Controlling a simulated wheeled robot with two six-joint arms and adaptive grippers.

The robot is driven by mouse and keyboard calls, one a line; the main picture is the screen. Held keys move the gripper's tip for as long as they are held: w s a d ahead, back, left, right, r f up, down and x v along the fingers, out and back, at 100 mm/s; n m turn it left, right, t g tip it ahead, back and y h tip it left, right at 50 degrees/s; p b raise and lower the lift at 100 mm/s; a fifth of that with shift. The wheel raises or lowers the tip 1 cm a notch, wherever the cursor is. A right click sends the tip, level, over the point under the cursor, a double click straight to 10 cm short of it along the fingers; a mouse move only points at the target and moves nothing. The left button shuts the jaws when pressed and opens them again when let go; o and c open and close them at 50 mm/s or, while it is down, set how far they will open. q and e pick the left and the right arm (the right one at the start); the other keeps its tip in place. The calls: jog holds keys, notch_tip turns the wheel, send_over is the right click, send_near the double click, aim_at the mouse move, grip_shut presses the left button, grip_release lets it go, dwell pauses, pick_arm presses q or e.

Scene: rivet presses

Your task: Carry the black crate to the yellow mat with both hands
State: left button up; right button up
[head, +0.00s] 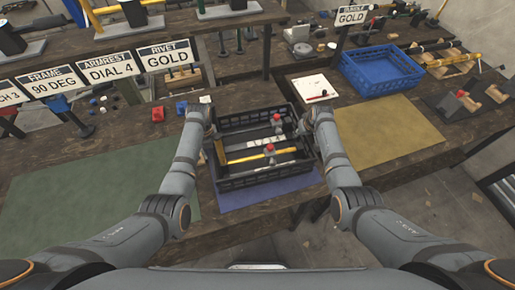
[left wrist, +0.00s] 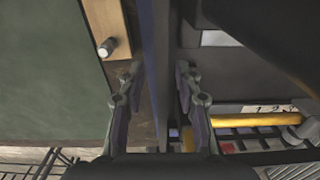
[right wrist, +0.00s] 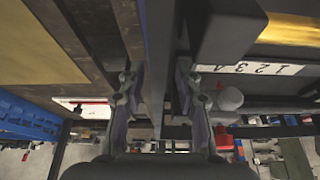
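The black crate (head: 262,183) sits over the blue mat (head: 268,194) at the table's front middle. A yellow-handled tool (head: 262,155) and other dark parts with red tops lie in it. My left gripper (head: 198,117) is at its left wall; in the left wrist view the fingers (left wrist: 157,88) stand apart on both sides of the wall. My right gripper (head: 312,122) is at the right wall; in the right wrist view its fingers (right wrist: 158,88) also straddle the wall with gaps. The yellow mat (head: 388,132) lies to the right and looks bare.
A blue crate (head: 381,72) stands behind the yellow mat. A white sheet (head: 314,88) with a red-and-black item lies behind my right gripper. A green mat (head: 95,190) lies left. Black parts and tools (head: 455,104) lie right of the yellow mat. Label signs (head: 110,67) stand behind.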

pick_arm(q)
jog(key=shift+w+d+f, duration=0.1)
jog(key=shift+f, duration=0.55)
pick_arm(e)
jog(key=shift+x, duration=0.8)
jog(key=shift+d+r, duration=0.1)
jog(key=shift+d, duration=0.05)
pick_arm(q)
jog(key=shift+c, duration=0.4)
pick_arm(e)
jog(key=shift+c, duration=0.4)
pick_arm(q)
grip_shut()
pick_arm(e)
grip_shut()
pick_arm(q)
jog(key=shift+r, duration=0.25)
pick_arm(e)
jog(key=shift+w+r, duration=0.1)
jog(key=shift+r, duration=0.15)
